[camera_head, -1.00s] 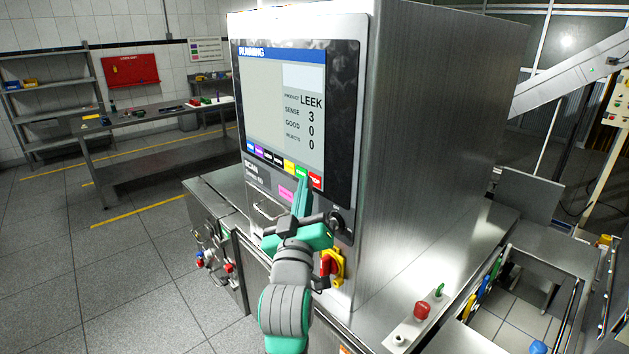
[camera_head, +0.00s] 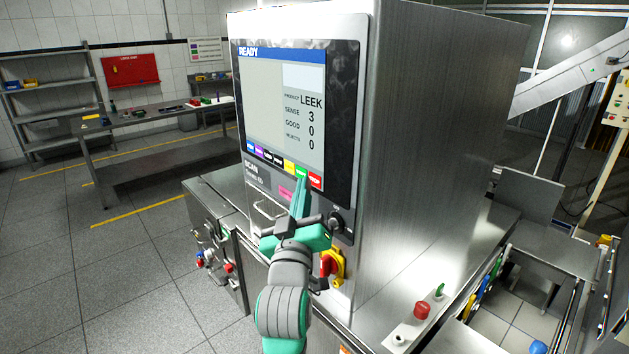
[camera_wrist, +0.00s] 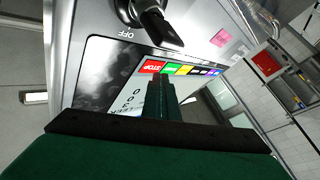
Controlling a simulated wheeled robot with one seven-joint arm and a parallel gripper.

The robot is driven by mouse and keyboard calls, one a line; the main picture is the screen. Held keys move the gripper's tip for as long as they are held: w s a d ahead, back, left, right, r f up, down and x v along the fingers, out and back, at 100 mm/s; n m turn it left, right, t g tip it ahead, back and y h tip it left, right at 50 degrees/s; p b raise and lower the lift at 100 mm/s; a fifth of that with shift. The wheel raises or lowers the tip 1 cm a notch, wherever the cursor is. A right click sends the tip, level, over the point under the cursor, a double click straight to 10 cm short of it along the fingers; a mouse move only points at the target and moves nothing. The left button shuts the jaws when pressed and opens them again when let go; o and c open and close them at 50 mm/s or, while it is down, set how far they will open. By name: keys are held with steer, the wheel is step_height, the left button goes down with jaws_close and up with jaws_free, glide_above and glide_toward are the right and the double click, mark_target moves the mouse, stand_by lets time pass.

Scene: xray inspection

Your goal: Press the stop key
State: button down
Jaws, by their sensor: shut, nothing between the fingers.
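The red stop key (camera_head: 316,180) is at the right end of the row of coloured keys along the bottom of the touch screen (camera_head: 275,105). In the wrist view the stop key (camera_wrist: 151,67) is just beyond my fingertips. My gripper (camera_head: 301,182) is shut and empty, with its green fingers pointing up at the screen's lower right, next to the green key (camera_head: 301,172). In the wrist view my fingertips (camera_wrist: 160,78) overlap the key row. I cannot tell whether they touch the screen. The banner reads READY, with product LEEK.
A dark rotary switch (camera_head: 337,222) sits below and right of the screen. A red and yellow switch (camera_head: 331,266) is lower, close beside my arm. A red push button (camera_head: 422,310) is on the front right ledge. Open floor lies at the left.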

steer(key=shift+s+a, duration=0.15)
steer(key=shift+a, duration=0.05)
steer(key=s+a, duration=0.1)
steer(key=a, duration=0.1)
steer(key=s+a, duration=0.2)
stand_by(0.6)
stand_by(0.5)
